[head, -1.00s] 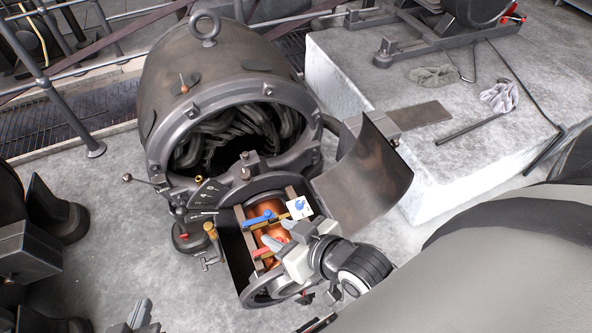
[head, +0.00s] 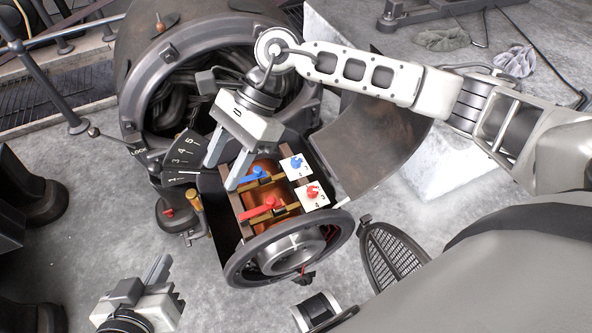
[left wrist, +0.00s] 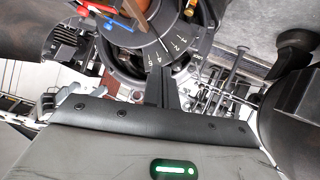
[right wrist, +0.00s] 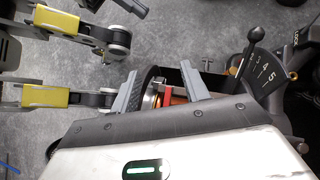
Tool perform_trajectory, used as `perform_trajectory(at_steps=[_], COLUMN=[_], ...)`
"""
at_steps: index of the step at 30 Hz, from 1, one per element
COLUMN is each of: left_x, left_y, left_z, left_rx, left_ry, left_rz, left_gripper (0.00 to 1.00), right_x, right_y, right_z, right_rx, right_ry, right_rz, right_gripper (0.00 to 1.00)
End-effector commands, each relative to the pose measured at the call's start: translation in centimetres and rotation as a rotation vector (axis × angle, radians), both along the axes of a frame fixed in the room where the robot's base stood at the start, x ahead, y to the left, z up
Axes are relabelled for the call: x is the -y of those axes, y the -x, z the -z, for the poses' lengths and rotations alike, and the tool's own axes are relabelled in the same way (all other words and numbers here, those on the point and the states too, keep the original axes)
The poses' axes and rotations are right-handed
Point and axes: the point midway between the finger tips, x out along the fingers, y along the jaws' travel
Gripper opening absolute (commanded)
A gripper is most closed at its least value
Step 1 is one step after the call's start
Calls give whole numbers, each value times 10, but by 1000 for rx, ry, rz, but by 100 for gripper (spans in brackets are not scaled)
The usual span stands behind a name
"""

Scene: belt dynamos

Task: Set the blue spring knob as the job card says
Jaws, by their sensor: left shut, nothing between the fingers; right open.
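The blue spring knob (head: 257,174) sits on a bar across the copper winding in the open brush frame; it also shows in the left wrist view (left wrist: 118,22). The red knob (head: 270,204) is below it. A white card with a blue mark (head: 296,166) is right of the blue knob, and one with a red mark (head: 313,194) below that; their small print is hard to read. My right gripper (head: 222,176) is open above the frame's left side, one fingertip close to the blue knob's left end; contact is unclear. My left gripper (head: 162,272) is shut and empty at the lower left.
A numbered scale plate (head: 184,155) stands left of the frame, with a black ball lever (head: 93,132) by its LOCK end. The dynamo housing (head: 140,75) is behind. A curved cover (head: 375,150) stands to the right. Clear floor (head: 60,230) lies at left.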

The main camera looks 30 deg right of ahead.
Motion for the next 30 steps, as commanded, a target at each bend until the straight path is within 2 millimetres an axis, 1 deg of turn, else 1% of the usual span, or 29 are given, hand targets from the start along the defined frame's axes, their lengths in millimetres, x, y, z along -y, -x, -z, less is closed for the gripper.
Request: perform_trajectory(at_steps=[1, 2, 3, 6, 9, 11, 13, 16, 27, 30], left_x=[2, 3, 5, 7, 8, 8, 9, 10, 15, 16], left_y=[-1, -1, -1, -2, -2, -2, -2, -2, -2, -1], left_z=[15, 17, 20, 24, 25, 25, 24, 22, 11, 8], left_rx=[4, 6, 8, 9, 10, 13, 19, 34, 120, 143], left_ry=[6, 9, 12, 18, 21, 23, 26, 32, 74, 84], left_rz=[7, 10, 14, 21, 24, 25, 25, 27, 36, 37], left_gripper=[0, 0, 0, 0, 0, 0, 0, 0, 0, 0], right_x=[37, 57, 82, 131, 158, 165, 168, 167, 166, 166], right_y=[-22, -32, -43, -62, -71, -73, -73, -73, -72, -73], right_z=[17, 20, 21, 15, 8, 8, 13, 28, 109, 129], right_rx=[103, 146, 189, 252, 274, 276, 277, 275, 275, 275], right_ry=[160, 245, 348, 543, 647, 676, 687, 684, 679, 679], right_rz=[-51, -81, -110, -157, -178, -184, -186, -187, -186, -185], right_gripper=[46, 46, 46, 46, 46, 46, 46, 46, 46, 46])
